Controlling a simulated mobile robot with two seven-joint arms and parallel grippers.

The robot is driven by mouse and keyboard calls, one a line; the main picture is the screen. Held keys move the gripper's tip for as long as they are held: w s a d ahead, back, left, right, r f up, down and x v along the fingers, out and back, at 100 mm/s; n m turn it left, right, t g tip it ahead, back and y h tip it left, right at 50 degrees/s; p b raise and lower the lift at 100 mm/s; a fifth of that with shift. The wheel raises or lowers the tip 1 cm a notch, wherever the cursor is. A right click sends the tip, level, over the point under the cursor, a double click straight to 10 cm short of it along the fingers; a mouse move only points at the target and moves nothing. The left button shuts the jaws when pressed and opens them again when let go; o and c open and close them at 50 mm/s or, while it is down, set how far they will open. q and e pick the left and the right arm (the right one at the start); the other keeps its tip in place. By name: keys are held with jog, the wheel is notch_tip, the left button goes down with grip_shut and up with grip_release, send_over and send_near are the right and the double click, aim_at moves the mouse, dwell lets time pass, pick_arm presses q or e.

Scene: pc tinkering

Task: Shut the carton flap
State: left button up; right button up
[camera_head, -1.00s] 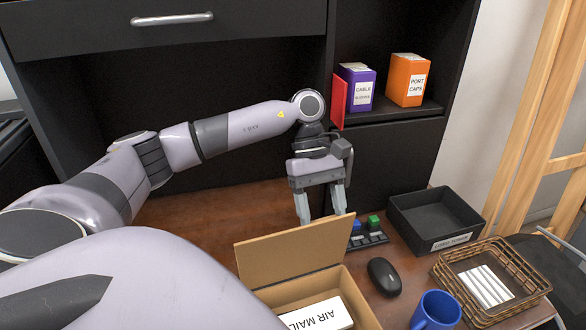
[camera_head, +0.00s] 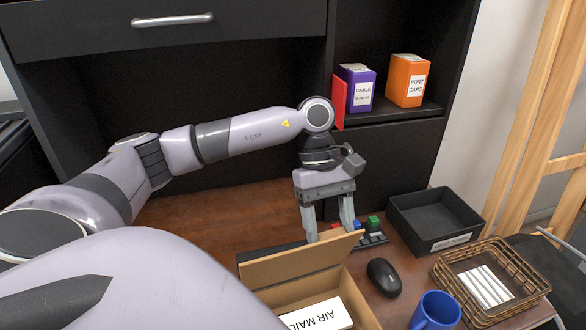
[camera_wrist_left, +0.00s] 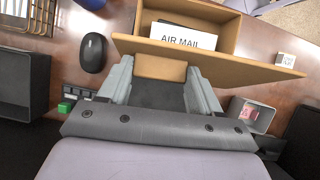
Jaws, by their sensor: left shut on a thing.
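The open carton (camera_head: 360,297) stands on the desk at the bottom middle of the head view, with a white AIR MAIL packet (camera_head: 318,315) inside. Its tan flap (camera_head: 300,265) stands up along the far side, tilted. In the wrist view the flap (camera_wrist_left: 235,62) crosses in front of the packet (camera_wrist_left: 188,37). My left gripper (camera_head: 328,238) is behind the flap, fingers pointing down, tips partly hidden by it. In the wrist view the left gripper (camera_wrist_left: 160,80) has its fingers apart with a tan part of the flap between the tips. My right gripper is not in view.
A black mouse (camera_head: 384,277), a blue mug (camera_head: 436,310), a wicker basket (camera_head: 448,279) and a black tray (camera_head: 435,219) stand right of the carton. Shelves close off the back.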

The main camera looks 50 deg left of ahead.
pick_arm(q)
jog(key=shift+d, duration=0.15)
jog(key=shift+s+d+f+y, duration=0.15)
jog(key=shift+s+d, duration=0.15)
jog(key=shift+d, duration=0.25)
jog(key=shift+s+d+f+y, duration=0.15)
jog(key=shift+s+d, duration=0.1)
jog(key=shift+d, duration=0.3)
jog(key=shift+s+d+f+t+y+b, duration=0.2)
jog(key=shift+s+d+f+b, duration=0.1)
jog(key=shift+d, duration=0.25)
jog(key=shift+s+d+f+t+y+b, duration=0.15)
jog(key=shift+d+f+y+b, duration=0.1)
jog(key=shift+d, duration=0.3)
